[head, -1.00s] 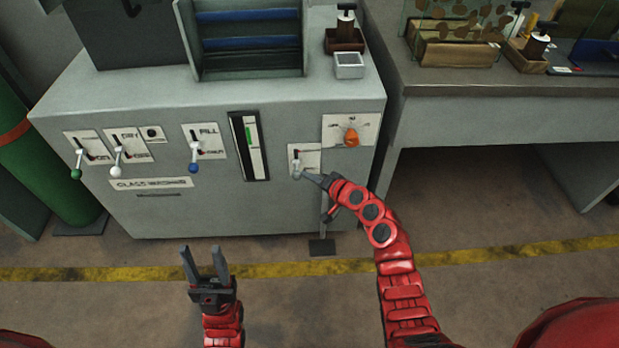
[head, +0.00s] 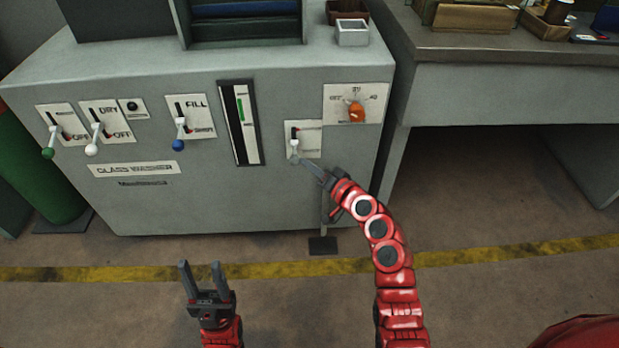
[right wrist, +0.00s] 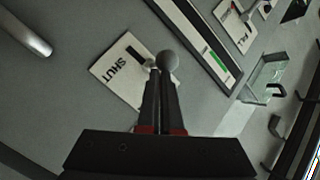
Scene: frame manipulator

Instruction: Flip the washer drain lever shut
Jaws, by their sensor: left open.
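The drain lever (head: 294,150) is on a small white plate (head: 311,136) low on the right of the washer's front, and its grey knob hangs down. The right wrist view shows the round grey knob (right wrist: 168,61) and the plate (right wrist: 117,72) marked SHUT. My right gripper (head: 312,166) reaches the knob from the lower right. Its fingers (right wrist: 160,80) are together, with their tips at the knob; I cannot tell whether they touch it. My left gripper (head: 200,266) is open and empty, low in front of the washer.
Other levers with green (head: 48,153), white (head: 91,150) and blue (head: 178,145) knobs are to the left. A gauge (head: 241,122) and an orange dial (head: 356,112) flank the drain plate. A workbench (head: 480,55) stands right. The floor in front is clear.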

